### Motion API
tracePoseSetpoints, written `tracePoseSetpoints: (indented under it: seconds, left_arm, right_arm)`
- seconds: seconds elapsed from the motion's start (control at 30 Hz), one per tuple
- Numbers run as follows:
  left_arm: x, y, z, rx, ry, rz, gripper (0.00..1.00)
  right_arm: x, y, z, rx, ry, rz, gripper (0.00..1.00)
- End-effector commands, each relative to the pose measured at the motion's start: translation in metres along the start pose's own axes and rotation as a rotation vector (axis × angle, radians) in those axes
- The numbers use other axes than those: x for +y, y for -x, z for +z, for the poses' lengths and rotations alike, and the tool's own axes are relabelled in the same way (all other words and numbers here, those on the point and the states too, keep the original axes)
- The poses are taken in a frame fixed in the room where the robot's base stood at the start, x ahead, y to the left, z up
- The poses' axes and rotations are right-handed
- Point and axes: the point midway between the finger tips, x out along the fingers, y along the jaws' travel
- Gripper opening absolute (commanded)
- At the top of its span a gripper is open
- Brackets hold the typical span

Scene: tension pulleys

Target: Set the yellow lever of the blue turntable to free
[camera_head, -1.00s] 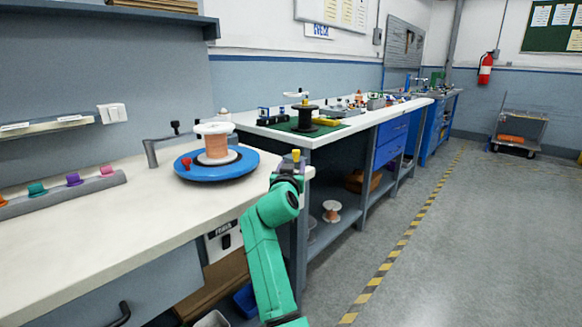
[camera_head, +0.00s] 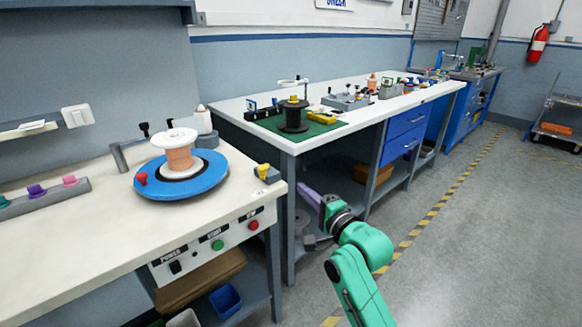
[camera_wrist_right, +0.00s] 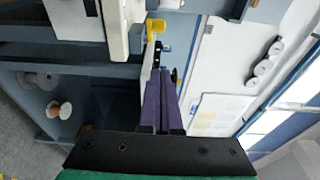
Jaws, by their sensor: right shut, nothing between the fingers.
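The blue turntable (camera_head: 213,178) sits on the white bench and carries a spool of copper-coloured wire (camera_head: 180,158). The yellow lever (camera_head: 263,171) is on a small grey block at the bench's right end. It also shows in the right wrist view (camera_wrist_right: 155,26), beyond the fingertips. My right gripper (camera_head: 306,192) has purple fingers, is shut and empty, and is right of the lever, off the bench edge and apart from it. Its fingers also show in the right wrist view (camera_wrist_right: 157,80). My left gripper is not in view.
A red knob (camera_head: 141,179) stands by the turntable's left rim. The bench front has a green button (camera_head: 218,245) and a red button (camera_head: 253,225). A second bench with a green mat (camera_head: 330,128) and black spool (camera_head: 293,115) stands behind.

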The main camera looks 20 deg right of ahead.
Motion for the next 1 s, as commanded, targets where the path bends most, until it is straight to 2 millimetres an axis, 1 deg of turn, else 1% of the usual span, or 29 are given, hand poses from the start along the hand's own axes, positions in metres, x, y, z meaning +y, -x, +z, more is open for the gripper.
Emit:
tracePoseSetpoints:
  seconds: [0.1,0.37,0.4,0.5,0.6,0.7,1.0]
  left_arm:
    - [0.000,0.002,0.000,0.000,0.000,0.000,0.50]
    - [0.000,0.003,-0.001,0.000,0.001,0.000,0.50]
    - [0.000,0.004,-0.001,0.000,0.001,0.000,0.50]
    - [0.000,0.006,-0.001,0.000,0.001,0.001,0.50]
    - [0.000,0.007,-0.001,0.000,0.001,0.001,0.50]
    - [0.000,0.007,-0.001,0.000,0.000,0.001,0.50]
    - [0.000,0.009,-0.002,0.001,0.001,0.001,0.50]
  right_arm:
    - [-0.002,-0.025,-0.001,0.001,0.002,-0.003,0.00]
    - [-0.002,-0.082,-0.002,0.003,0.004,-0.001,0.00]
    - [-0.002,-0.089,0.002,0.002,0.003,0.000,0.00]
    - [-0.001,-0.101,0.016,0.001,0.003,-0.001,0.00]
    - [0.000,-0.109,0.024,0.002,0.003,0.000,0.00]
    - [0.000,-0.112,0.026,0.003,0.006,0.000,0.00]
    - [-0.001,-0.112,0.028,0.003,0.004,0.000,0.00]
